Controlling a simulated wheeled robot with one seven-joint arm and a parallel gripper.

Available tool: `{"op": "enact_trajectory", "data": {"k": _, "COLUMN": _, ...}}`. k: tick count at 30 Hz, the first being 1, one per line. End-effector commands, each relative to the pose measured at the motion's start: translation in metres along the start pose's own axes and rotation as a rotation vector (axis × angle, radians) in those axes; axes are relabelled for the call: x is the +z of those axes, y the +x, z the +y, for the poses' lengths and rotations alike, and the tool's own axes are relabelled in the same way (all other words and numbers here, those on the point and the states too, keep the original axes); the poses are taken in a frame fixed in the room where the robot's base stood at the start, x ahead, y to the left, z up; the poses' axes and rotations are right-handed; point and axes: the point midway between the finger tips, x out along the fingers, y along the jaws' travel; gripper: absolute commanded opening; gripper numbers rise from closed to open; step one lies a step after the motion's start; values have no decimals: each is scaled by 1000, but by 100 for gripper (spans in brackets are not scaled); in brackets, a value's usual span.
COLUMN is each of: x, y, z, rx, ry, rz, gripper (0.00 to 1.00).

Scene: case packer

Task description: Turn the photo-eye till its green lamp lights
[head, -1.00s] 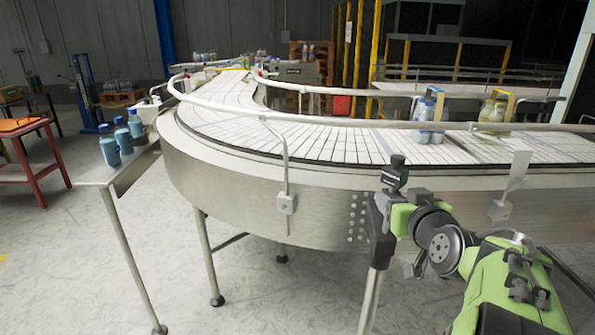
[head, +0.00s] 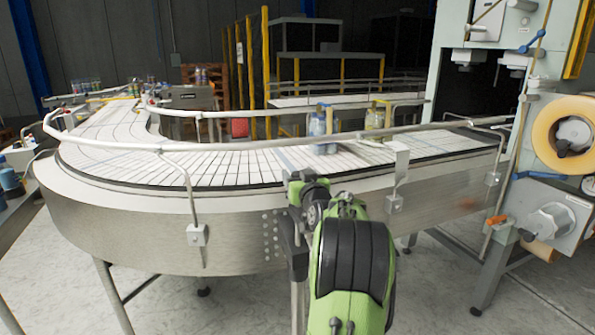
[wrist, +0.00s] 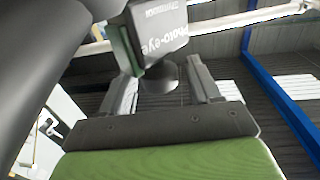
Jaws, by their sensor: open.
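The photo-eye (wrist: 160,28) is a dark grey box with white "photo-eye" lettering, seen close up in the wrist view. A dark green strip runs along its left edge; I cannot make out a lit lamp. A dark round part shows beneath the box. My gripper (wrist: 163,72) is open, with one finger on each side of that round part; I cannot tell whether they touch it. In the head view my green arm reaches to the top of the photo-eye's post (head: 298,290), and the photo-eye is mostly hidden or too small to read there.
The curved conveyor (head: 150,230) with its guard rail stands right behind the post. Bottles (head: 320,130) stand on its belt. A grey machine with an orange tape roll (head: 567,135) stands at the right. Blue bottles (head: 10,178) stand on a side table at the left edge.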

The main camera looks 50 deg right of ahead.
Motion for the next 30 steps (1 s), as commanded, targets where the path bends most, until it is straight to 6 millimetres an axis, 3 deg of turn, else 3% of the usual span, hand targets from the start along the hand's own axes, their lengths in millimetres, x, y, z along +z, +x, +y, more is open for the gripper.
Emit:
{"op": "enact_trajectory", "data": {"k": 10, "x": 0, "y": 9, "z": 0, "rx": 1, "ry": 1, "rz": 0, "gripper": 62}}
{"op": "enact_trajectory", "data": {"k": 19, "x": 0, "y": 8, "z": 0, "rx": 1, "ry": 1, "rz": 0, "gripper": 16}}
{"op": "enact_trajectory", "data": {"k": 30, "x": 0, "y": 9, "z": -3, "rx": 63, "ry": 0, "rz": 2, "gripper": 14}}
